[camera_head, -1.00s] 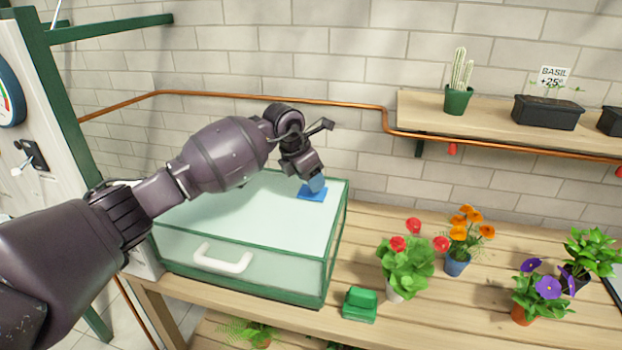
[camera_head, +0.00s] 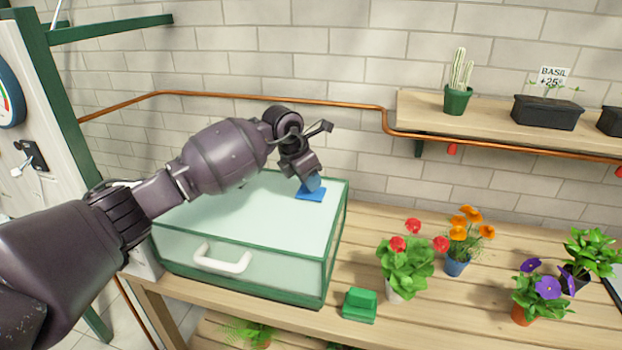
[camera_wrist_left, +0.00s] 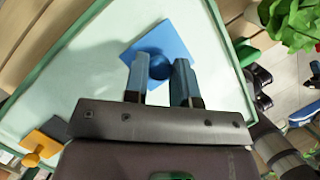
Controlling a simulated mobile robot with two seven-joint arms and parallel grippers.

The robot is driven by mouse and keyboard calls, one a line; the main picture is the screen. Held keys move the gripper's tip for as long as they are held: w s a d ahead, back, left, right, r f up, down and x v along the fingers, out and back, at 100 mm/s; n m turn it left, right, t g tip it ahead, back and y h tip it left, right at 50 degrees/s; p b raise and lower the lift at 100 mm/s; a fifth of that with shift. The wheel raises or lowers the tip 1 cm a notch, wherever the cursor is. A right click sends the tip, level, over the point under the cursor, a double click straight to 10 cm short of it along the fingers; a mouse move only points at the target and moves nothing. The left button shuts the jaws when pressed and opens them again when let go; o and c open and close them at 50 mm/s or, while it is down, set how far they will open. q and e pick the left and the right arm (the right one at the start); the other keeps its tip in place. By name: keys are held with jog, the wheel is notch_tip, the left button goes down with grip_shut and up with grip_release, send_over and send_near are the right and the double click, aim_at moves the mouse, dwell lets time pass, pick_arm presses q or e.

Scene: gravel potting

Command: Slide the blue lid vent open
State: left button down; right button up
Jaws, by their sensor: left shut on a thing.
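The blue lid vent (camera_head: 311,195) is a flat blue square on the pale lid (camera_head: 240,200) of the green-framed box, near its back right corner. In the left wrist view the vent plate (camera_wrist_left: 176,38) has a round blue knob (camera_wrist_left: 160,67) standing on it. My left gripper (camera_head: 313,182) reaches down over the vent. Its two blue-grey fingers (camera_wrist_left: 160,76) stand on either side of the knob and are shut on it. The lid opening under the plate is hidden. My right gripper is in neither view.
A yellow-orange vent (camera_wrist_left: 40,146) with a knob sits elsewhere on the lid. A white handle (camera_head: 222,259) is on the box front. A green block (camera_head: 360,305) and potted flowers (camera_head: 406,266) stand to the right. A copper pipe (camera_head: 250,98) runs behind.

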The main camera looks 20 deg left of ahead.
pick_arm(q)
jog(key=a, duration=0.5)
jog(key=shift+s+a, duration=0.3)
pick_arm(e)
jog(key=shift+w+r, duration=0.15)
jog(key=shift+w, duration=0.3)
pick_arm(q)
jog(key=c, duration=1.3)
grip_release()
jog(key=o, duration=0.4)
jog(key=shift+a, duration=0.15)
jog(key=shift+c, duration=0.2)
jog(key=shift+r, duration=0.1)
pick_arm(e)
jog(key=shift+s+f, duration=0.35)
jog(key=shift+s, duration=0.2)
pick_arm(q)
jog(key=v, duration=1)
jog(key=shift+s+r, duration=0.2)
jog(key=shift+r, duration=0.05)
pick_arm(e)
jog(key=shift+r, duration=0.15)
